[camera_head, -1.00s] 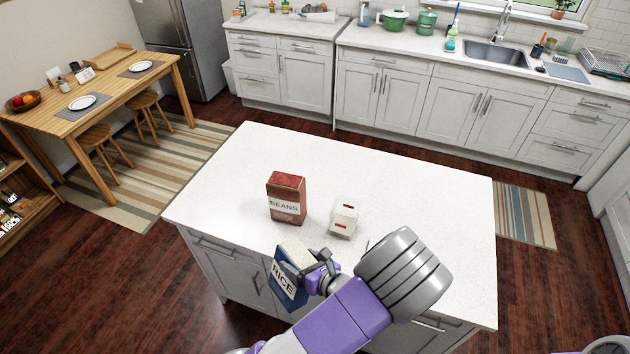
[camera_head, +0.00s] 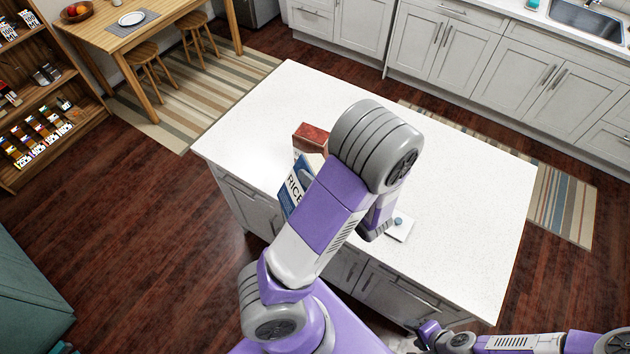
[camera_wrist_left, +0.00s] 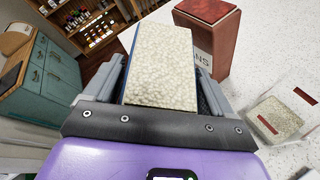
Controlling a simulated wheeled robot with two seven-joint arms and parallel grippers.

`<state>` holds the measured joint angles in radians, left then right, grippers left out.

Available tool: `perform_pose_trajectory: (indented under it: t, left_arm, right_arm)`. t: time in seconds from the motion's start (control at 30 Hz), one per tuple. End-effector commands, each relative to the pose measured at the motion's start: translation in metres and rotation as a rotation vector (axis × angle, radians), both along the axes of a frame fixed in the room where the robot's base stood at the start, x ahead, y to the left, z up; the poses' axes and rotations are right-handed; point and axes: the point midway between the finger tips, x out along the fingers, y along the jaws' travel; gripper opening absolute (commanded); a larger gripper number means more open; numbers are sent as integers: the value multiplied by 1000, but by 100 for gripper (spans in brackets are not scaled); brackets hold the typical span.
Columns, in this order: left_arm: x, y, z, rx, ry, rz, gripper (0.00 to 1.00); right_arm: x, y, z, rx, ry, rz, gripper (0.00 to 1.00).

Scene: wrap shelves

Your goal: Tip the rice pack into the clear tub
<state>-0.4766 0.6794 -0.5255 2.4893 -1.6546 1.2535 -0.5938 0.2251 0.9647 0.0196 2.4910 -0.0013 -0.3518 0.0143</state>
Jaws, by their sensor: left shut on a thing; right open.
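My left gripper (camera_wrist_left: 160,85) is shut on the blue rice pack (camera_wrist_left: 159,62), with one finger along each side of it. A pale, grainy face of the pack faces the wrist camera. In the head view my left arm hides part of the rice pack (camera_head: 291,184) and the gripper. The clear tub (camera_wrist_left: 262,108) stands on the counter to the right of the pack in the left wrist view. It has red marks and pale grains inside. My arm hides it in the head view. My right gripper (camera_head: 428,334) is open, low at the front of the island.
A red-brown beans box (camera_wrist_left: 208,12) stands close beside the pack, between it and the tub. A small white flat thing with a blue-grey knob (camera_head: 398,229) lies on the white island counter (camera_head: 470,190). The counter's right half is clear.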

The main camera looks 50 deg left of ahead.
Motion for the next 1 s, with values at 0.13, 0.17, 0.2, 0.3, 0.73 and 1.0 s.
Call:
perform_pose_trajectory:
  t: [0.13, 0.17, 0.2, 0.3, 0.73, 1.0]
  left_arm:
    - [11, -3, -1, 12, 28, 1, 0]
    - [13, -4, -1, 14, 34, 2, 0]
    - [17, -6, -2, 19, 43, 1, 0]
    - [25, -9, -3, 26, 65, 2, 0]
    - [62, -22, -12, 60, 162, 2, 0]
    - [85, -30, -17, 82, 223, 2, 0]
  right_arm:
    - [0, 0, -7, 0, 0, 0, 51]
    - [0, 0, -6, 0, 0, 0, 51]
    - [0, 0, -5, 0, -1, 0, 51]
    - [0, 0, -4, 0, -1, 0, 51]
    - [0, 0, -5, 0, -1, 0, 51]
    - [0, 0, -8, 0, -1, 0, 51]
